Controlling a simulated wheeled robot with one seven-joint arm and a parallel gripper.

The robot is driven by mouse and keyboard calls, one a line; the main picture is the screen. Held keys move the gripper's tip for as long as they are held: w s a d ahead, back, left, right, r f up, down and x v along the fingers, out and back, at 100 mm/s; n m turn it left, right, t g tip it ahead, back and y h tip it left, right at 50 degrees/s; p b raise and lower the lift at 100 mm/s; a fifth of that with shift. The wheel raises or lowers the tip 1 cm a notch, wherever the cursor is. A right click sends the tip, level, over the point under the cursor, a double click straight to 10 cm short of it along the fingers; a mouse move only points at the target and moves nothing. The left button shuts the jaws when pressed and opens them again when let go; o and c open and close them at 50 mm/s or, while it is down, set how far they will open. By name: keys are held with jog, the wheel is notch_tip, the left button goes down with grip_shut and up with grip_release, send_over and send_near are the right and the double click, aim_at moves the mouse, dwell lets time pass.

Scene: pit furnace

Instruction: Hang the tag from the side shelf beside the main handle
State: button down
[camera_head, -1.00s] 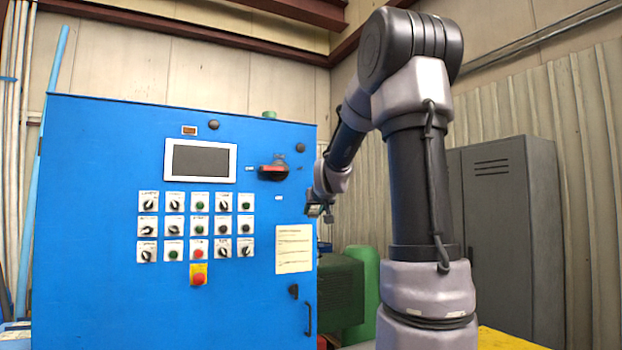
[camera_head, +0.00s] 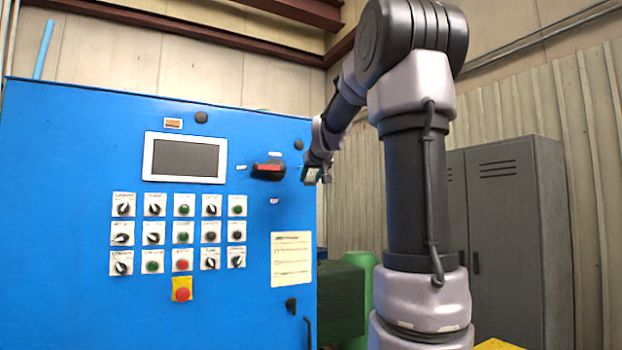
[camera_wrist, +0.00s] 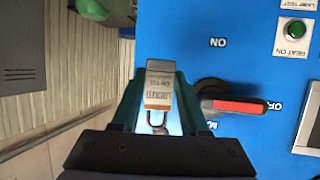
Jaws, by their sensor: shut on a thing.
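My gripper (camera_head: 311,175) is at the right edge of the blue cabinet, at about the height of the main handle and to its right. The main handle (camera_head: 268,170) is a black rotary switch with a red bar, lying roughly level. It also shows in the wrist view (camera_wrist: 236,105), to the right of my fingers. In the wrist view my gripper (camera_wrist: 158,102) is shut on the tag (camera_wrist: 158,88), a small pale and brown piece with printed lettering and a copper-coloured loop. Whether the tag touches the cabinet cannot be told. The side shelf is not clearly seen.
The cabinet front (camera_head: 60,200) carries a screen (camera_head: 186,157), several knobs and buttons, a red emergency button (camera_head: 182,290) and a paper sheet (camera_head: 291,260). A grey locker (camera_head: 500,230) stands at right behind my arm.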

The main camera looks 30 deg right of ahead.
jog(key=shift+w+a+f, duration=0.1)
jog(key=shift+w+f, duration=0.1)
jog(key=shift+w, duration=1.05)
jog(key=shift+w+d+f, duration=0.1)
jog(key=shift+w+f, duration=0.05)
jog(key=shift+w, duration=1.1)
jog(key=shift+w+a+f, duration=0.1)
jog(key=shift+w+f, duration=0.1)
jog(key=shift+w, duration=1.05)
jog(key=shift+c, duration=1.7)
grip_release()
jog(key=v, duration=1.1)
jog(key=s+a+f+g+y, duration=0.1)
jog(key=s+a+f+g, duration=0.1)
jog(key=s+a+f, duration=0.3)
jog(key=s+a+f+m+g+y, duration=0.1)
jog(key=s+a+f, duration=0.4)
jog(key=s+f, duration=0.6)
jog(key=s+a+f+g+y, duration=0.3)
jog(key=s+a+f, duration=0.2)
jog(key=s, duration=0.8)
notch_tip(320, 180, down, 3)
jog(key=shift+a+f+m, duration=0.1)
jog(key=shift+a+m, duration=0.2)
jog(key=shift+a, duration=0.05)
